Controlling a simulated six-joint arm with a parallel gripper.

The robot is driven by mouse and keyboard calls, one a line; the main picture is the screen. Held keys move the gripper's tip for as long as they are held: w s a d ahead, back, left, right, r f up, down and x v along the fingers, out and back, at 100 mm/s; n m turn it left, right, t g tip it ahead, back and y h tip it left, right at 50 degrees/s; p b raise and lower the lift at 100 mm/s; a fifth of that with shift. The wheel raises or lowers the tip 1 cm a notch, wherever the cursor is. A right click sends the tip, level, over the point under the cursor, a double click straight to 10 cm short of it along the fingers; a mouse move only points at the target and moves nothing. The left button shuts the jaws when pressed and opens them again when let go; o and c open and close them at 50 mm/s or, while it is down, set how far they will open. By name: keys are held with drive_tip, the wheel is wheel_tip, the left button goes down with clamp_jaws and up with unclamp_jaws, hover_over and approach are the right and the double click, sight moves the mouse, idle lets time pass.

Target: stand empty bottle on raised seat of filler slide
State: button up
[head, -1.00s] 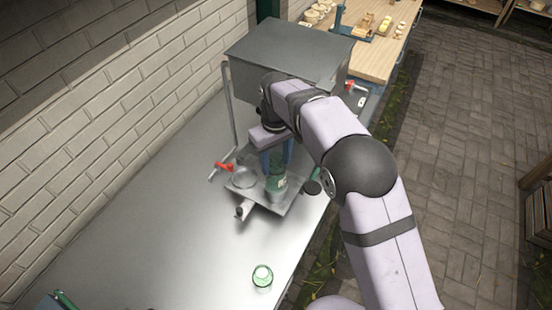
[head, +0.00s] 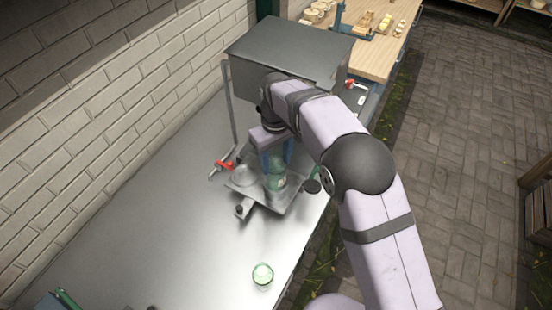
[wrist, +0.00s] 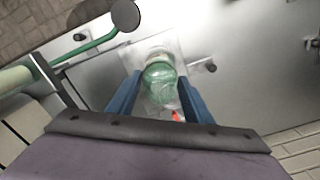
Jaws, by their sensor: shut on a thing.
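The green glass bottle (head: 276,182) is upright between the blue fingers of my gripper (head: 277,168), which is shut on it. In the wrist view the bottle (wrist: 160,84) is seen from above between the two fingers (wrist: 160,100). The filler slide's metal plate (head: 292,203) lies beneath and around the bottle. In the wrist view a pale, clear square (wrist: 155,52) shows around the bottle over the plate. The bottle's base is close to the seat, but I cannot tell whether it touches.
Another green bottle (head: 262,275) stands on the steel counter (head: 170,235) in front. A grey box (head: 285,55) stands behind my gripper. A red-handled part (head: 226,164) is left of the slide, and a dark round disc (head: 312,186) is right of it.

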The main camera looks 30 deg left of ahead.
idle(0.4)
drive_tip(key=o, duration=1.1)
drive_tip(key=shift+f, duration=0.1)
drive_tip(key=c, duration=0.3)
drive_tip(key=shift+r, duration=3.5)
